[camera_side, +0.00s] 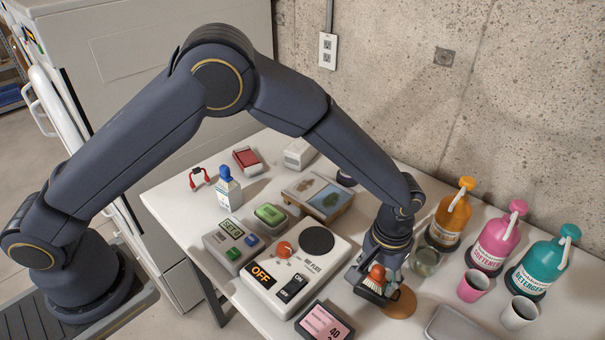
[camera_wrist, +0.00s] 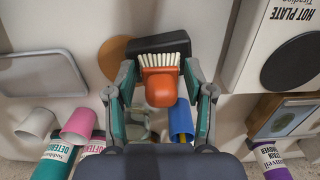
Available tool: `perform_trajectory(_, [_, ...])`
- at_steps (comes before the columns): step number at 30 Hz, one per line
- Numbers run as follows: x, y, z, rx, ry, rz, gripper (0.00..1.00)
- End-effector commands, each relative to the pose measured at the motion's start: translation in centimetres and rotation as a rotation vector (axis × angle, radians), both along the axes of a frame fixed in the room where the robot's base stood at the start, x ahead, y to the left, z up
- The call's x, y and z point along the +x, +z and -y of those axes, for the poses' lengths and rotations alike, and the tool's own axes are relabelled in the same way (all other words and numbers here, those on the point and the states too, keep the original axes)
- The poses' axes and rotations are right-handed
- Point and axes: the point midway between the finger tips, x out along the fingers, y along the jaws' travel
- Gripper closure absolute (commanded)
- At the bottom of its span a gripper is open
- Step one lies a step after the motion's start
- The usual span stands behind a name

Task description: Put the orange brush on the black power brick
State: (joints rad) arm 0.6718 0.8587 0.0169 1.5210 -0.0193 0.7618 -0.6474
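The orange brush (camera_wrist: 160,84) with pale bristles sits between the two fingers of my gripper (camera_wrist: 160,70) in the wrist view. The fingers look closed against its sides. In the side view the brush (camera_side: 376,274) is below my gripper (camera_side: 378,268), orange handle up and bristles down. The black power brick (camera_wrist: 145,45) lies directly behind the bristles in the wrist view. In the side view only a dark part of the brick (camera_side: 366,293) shows under the brush. I cannot tell whether the bristles touch the brick.
The hot plate (camera_side: 268,285) stands left of the brick, with a pink-screened device (camera_side: 323,323) in front. A round brown coaster (camera_side: 402,303) and grey tray (camera_side: 458,325) lie right. A glass jar (camera_side: 425,261), cups and several bottles stand behind right. A blue cup (camera_wrist: 181,121) stands near my gripper.

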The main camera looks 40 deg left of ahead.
Motion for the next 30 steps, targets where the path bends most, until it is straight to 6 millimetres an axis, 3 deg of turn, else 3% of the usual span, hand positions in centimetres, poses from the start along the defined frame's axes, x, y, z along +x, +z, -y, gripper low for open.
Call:
perform_trajectory(3, [0.0,0.0,0.0,0.0,0.0,0.0,0.32])
perform_trajectory(14, [0.0,0.5,0.0,-0.001,0.0,0.001,0.32])
perform_trajectory(30, [0.1,10.9,0.0,-0.002,0.0,0.003,0.32])
